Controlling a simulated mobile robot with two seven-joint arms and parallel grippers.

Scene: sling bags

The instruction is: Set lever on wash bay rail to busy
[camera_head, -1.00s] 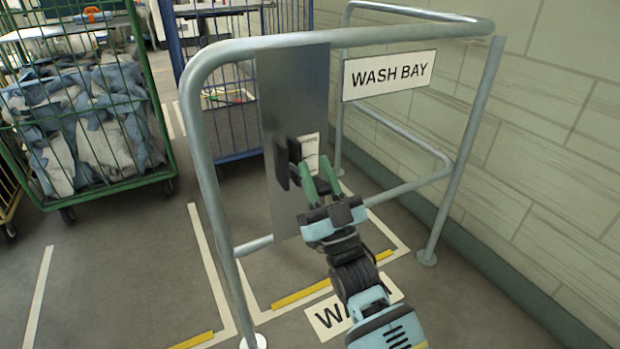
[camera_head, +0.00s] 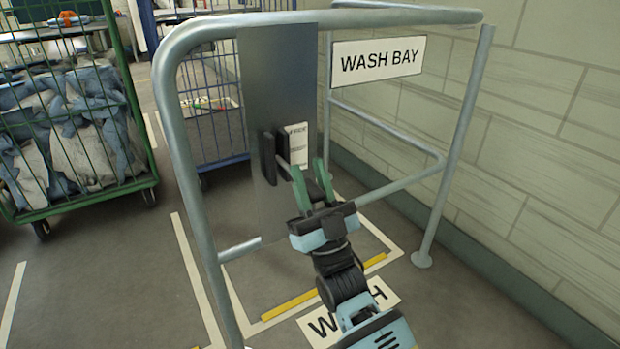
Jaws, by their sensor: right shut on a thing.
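A grey metal plate (camera_head: 272,95) hangs upright on the wash bay rail (camera_head: 172,100). Dark lever parts (camera_head: 268,158) stick out from its lower half, beside a small white label (camera_head: 298,143) whose text is too small to read. My right gripper (camera_head: 307,166) is in front of the plate, coming from below, with its green fingers pointing up and away. It is shut on the dark lever handle, which is partly hidden between and behind the fingers. The lever's exact setting cannot be told. My left gripper is not in view.
A "WASH BAY" sign (camera_head: 377,61) hangs on the rail in front of the tiled wall (camera_head: 560,150). A green cage cart (camera_head: 75,130) with cloths stands left, and a blue cage cart (camera_head: 215,100) behind.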

